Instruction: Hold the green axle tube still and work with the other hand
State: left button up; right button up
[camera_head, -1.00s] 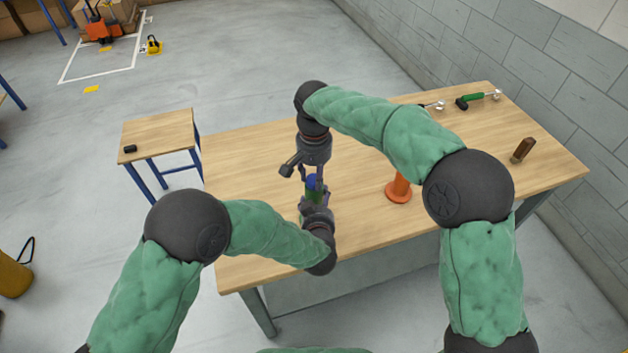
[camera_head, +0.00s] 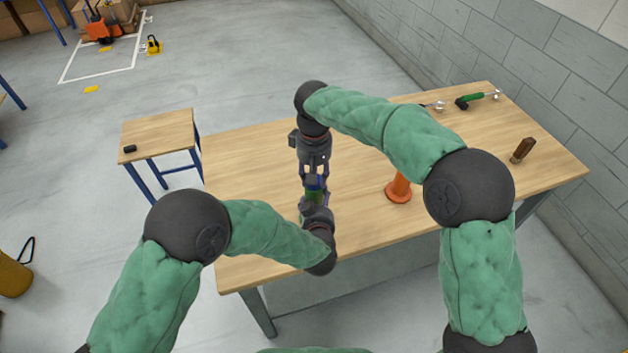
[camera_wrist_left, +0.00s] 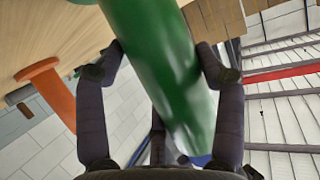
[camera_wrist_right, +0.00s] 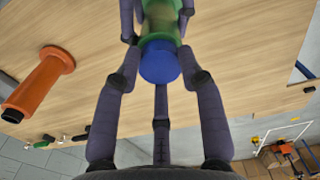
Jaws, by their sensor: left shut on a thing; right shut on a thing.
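The green axle tube (camera_wrist_left: 165,75) is between the fingers of my left gripper (camera_wrist_left: 160,68), which is shut on it. In the head view the tube (camera_head: 313,196) is mostly hidden by both grippers. A blue cap (camera_wrist_right: 160,62) sits on the tube's end. My right gripper (camera_wrist_right: 160,75) has its fingers on either side of the blue cap and is shut on it, just above the left gripper (camera_head: 315,205). The right gripper also shows in the head view (camera_head: 314,182), pointing down at the tube.
An orange flanged part (camera_head: 398,190) stands on the wooden table (camera_head: 250,170) right of the grippers. A green-handled hammer (camera_head: 478,98), another metal tool (camera_head: 433,106) and a brown block (camera_head: 523,150) lie farther right. A small side table (camera_head: 160,130) stands at left.

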jog(key=n, duration=0.4)
jog(key=shift+f, duration=0.1)
jog(key=n, duration=0.5)
jog(key=o, duration=1)
jog(key=shift+o, duration=0.2)
